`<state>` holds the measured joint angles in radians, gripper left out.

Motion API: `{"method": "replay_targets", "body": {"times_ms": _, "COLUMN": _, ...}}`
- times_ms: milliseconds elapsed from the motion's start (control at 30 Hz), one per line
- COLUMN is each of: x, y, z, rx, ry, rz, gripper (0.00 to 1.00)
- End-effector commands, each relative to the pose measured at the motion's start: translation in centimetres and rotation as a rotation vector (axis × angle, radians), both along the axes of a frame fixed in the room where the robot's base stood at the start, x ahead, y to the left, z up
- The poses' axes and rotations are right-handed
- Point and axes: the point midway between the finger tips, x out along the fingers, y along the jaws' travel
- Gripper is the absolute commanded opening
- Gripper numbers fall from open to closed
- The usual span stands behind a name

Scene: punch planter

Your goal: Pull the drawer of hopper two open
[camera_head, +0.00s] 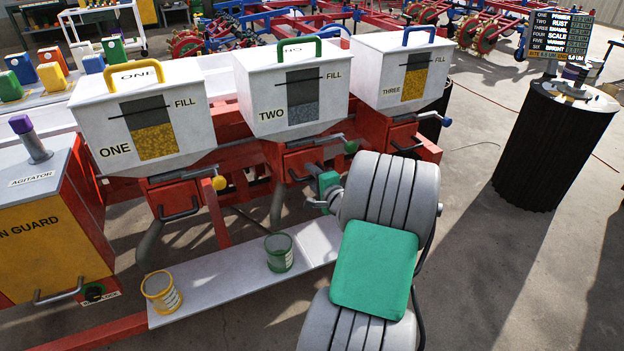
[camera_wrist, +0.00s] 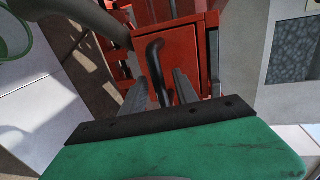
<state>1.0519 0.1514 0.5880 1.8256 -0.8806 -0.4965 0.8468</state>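Hopper two (camera_head: 290,92) is a white bin with a green handle on top, in the middle of the head view. Its red drawer (camera_head: 312,156) sits below it and looks closed. In the wrist view the red drawer face (camera_wrist: 187,52) carries a dark bar handle (camera_wrist: 155,62). My gripper (camera_head: 312,184) is at the front of this drawer, partly hidden by its own green body. In the wrist view my gripper (camera_wrist: 160,84) has its fingers apart, one on each side of the handle. A gap shows beside the handle; I cannot tell any contact.
Hopper one (camera_head: 140,115) and hopper three (camera_head: 402,70) flank it, with their own red drawers. A green-rimmed can (camera_head: 279,252) and a yellow can (camera_head: 161,291) stand on a white shelf (camera_head: 225,280) below. A green-knobbed lever (camera_head: 351,146) is close to my gripper.

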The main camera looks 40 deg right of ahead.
Motion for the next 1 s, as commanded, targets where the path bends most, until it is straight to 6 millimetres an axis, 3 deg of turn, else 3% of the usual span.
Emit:
{"method": "replay_targets", "body": {"times_ms": 133, "x": -0.03, "y": 0.00, "z": 0.04, "rx": -0.001, "ry": 0.000, "rz": 0.000, "gripper": 0.36}}
{"method": "replay_targets", "body": {"times_ms": 567, "x": -0.05, "y": 0.02, "z": 0.03, "rx": -0.001, "ry": 0.001, "rz": 0.000, "gripper": 0.01}}
{"method": "replay_targets", "body": {"times_ms": 1000, "x": -0.05, "y": 0.03, "z": 0.03, "rx": -0.002, "ry": 0.002, "rz": 0.000, "gripper": 0.00}}
